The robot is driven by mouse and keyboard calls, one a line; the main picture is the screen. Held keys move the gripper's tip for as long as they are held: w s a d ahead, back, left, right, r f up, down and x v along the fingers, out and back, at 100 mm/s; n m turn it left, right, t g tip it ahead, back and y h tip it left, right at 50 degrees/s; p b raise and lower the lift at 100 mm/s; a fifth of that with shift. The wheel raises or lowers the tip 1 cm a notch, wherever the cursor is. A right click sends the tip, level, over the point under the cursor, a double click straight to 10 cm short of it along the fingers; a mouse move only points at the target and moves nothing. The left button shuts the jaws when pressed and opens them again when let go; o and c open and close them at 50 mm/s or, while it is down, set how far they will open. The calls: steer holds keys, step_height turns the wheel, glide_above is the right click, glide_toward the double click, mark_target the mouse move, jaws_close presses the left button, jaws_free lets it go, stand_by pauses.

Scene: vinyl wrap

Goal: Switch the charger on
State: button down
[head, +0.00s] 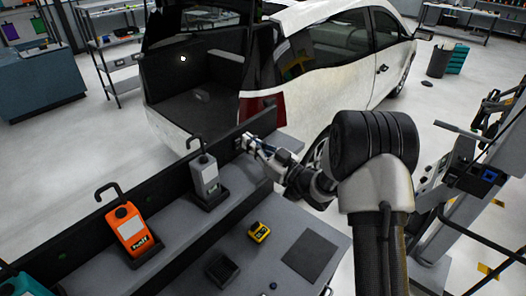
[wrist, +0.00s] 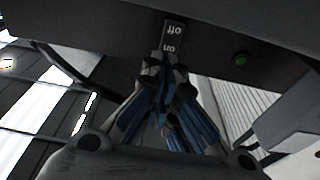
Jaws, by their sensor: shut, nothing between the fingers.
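In the wrist view a small switch plate (wrist: 174,32) marked "on" and "off" sits on a dark panel, its lettering upside down. The "on" end is nearest my fingers. A round green light or button (wrist: 240,58) is to its right. My gripper (wrist: 166,62) is shut and empty, with its tips at the "on" end. The tips hide the lower part of the plate, and I cannot tell if they touch it. In the head view my gripper (head: 248,143) is at the right end of the bench's dark back panel (head: 170,180). The switch's position is unclear.
A grey tool (head: 205,174) and an orange tool (head: 129,228) stand in holders along the bench. A yellow device (head: 259,232) and a black tray (head: 222,269) lie on the lower surface. A white car (head: 340,60) with its rear open stands behind the bench.

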steer(key=shift+w+a+r, duration=0.1)
steer(key=shift+w+a, duration=0.35)
steer(key=shift+w+a+r+p, duration=0.25)
steer(key=shift+r+p, duration=0.15)
steer(key=shift+p, duration=0.2)
steer(key=shift+w+f+g+h, duration=0.1)
steer(key=shift+g+h, duration=0.3)
steer(key=shift+f, duration=0.1)
